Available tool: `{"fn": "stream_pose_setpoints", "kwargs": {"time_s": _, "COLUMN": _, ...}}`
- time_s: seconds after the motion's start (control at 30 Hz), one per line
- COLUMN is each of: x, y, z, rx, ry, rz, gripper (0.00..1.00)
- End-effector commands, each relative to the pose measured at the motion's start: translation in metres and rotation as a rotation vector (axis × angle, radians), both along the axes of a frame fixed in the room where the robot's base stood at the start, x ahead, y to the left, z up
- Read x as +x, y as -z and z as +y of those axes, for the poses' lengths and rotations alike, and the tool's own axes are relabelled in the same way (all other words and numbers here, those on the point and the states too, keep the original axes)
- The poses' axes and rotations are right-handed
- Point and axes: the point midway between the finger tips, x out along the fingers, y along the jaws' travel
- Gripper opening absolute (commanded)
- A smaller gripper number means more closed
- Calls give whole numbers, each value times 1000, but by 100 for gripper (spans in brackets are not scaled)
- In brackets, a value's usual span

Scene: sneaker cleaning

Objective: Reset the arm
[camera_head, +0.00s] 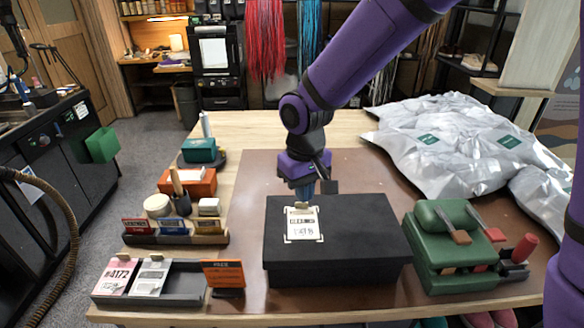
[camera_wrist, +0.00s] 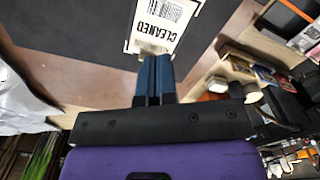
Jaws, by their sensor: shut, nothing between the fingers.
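My purple arm reaches down from the upper right in the head view. My gripper (camera_head: 307,188) hangs just behind the black box (camera_head: 335,262), pointing down. In the wrist view the blue fingers of my gripper (camera_wrist: 156,62) are together with nothing between them. The fingertips are close to a white tag marked "CLEANED" (camera_wrist: 165,22), which a clip holds on the black box. The same tag (camera_head: 303,224) shows on the box lid in the head view. Whether the fingertips touch the box or tag, I cannot tell.
Silver bags (camera_head: 450,135) lie at the right of the wooden table. A green case with brushes (camera_head: 440,245) stands right of the box. A tag tray (camera_head: 180,295), an orange sign (camera_head: 223,274) and small cleaning items (camera_head: 187,182) line the left side. Brown mat shows around the box.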

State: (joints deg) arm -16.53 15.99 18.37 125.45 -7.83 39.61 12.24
Motion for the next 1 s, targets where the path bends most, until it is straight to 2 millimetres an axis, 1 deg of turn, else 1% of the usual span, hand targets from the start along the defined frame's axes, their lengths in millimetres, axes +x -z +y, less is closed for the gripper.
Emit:
{"fn": "stream_pose_setpoints", "kwargs": {"time_s": 0.07, "x": 0, "y": -3, "z": -2, "rx": 0, "ry": 3, "rz": -4, "gripper": 0}}
{"fn": "stream_pose_setpoints", "kwargs": {"time_s": 0.17, "x": 0, "y": -14, "z": -12, "rx": -1, "ry": 18, "rz": -22, "gripper": 0}}
{"fn": "stream_pose_setpoints", "kwargs": {"time_s": 0.27, "x": -2, "y": -35, "z": -32, "rx": -4, "ry": 48, "rz": -55, "gripper": 0}}
{"fn": "stream_pose_setpoints", "kwargs": {"time_s": 0.33, "x": -5, "y": -53, "z": -49, "rx": -3, "ry": 75, "rz": -83, "gripper": 0}}
{"fn": "stream_pose_setpoints", "kwargs": {"time_s": 0.47, "x": -16, "y": -84, "z": -81, "rx": -3, "ry": 129, "rz": -133, "gripper": 0}}
{"fn": "stream_pose_setpoints", "kwargs": {"time_s": 0.5, "x": -20, "y": -93, "z": -91, "rx": -2, "ry": 145, "rz": -148, "gripper": 0}}
{"fn": "stream_pose_setpoints", "kwargs": {"time_s": 0.7, "x": -48, "y": -133, "z": -137, "rx": 9, "ry": 227, "rz": -221, "gripper": 0}}
{"fn": "stream_pose_setpoints", "kwargs": {"time_s": 0.87, "x": -75, "y": -158, "z": -170, "rx": 24, "ry": 293, "rz": -277, "gripper": 0}}
{"fn": "stream_pose_setpoints", "kwargs": {"time_s": 1.0, "x": -103, "y": -176, "z": -195, "rx": 43, "ry": 349, "rz": -326, "gripper": 0}}
